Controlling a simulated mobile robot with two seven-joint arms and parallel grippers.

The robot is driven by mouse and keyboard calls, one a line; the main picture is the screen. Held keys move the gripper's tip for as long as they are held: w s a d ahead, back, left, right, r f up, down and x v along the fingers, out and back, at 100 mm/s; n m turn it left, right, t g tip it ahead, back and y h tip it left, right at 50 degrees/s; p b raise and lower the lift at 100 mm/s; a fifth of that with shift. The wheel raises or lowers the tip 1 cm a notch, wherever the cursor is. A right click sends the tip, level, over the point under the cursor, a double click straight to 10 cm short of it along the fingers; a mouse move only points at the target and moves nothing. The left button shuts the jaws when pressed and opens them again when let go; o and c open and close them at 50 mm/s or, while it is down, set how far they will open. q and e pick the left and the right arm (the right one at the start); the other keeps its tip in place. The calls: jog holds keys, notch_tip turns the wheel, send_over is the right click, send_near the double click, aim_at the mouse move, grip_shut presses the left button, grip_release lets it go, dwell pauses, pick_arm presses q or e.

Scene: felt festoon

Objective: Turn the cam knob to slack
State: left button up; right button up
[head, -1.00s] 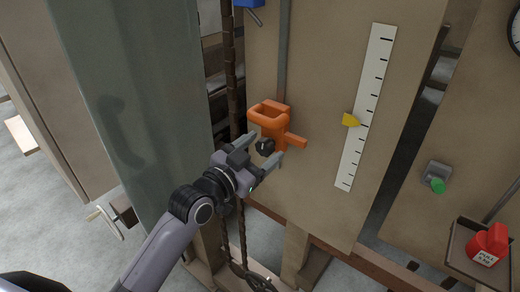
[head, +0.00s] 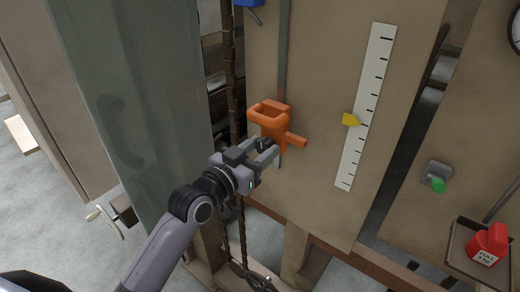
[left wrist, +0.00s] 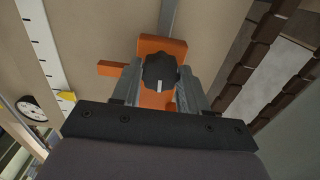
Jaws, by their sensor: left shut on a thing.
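The black cam knob (left wrist: 159,73) has a lobed edge and a white mark, which points toward the bottom of the left wrist view. It sits on the front of the orange cam body (head: 275,119), fixed to the tan panel. My left gripper (head: 270,149) is shut on the knob, one finger on each side. The gripper also shows in the left wrist view (left wrist: 160,90). In the head view the fingers hide most of the knob. I see no labels for its positions. My right gripper is not in view.
A white scale (head: 366,110) with a yellow pointer (head: 351,120) is right of the cam. A green button (head: 438,185) and a red weight (head: 488,245) are farther right.

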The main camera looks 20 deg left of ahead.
pick_arm(q)
jog(key=n, duration=0.3)
jog(key=shift+n, duration=2.4)
jog(key=o, duration=1.1)
jog(key=shift+c, duration=0.2)
jog(key=b+v, duration=0.1)
jog(key=v, duration=0.6)
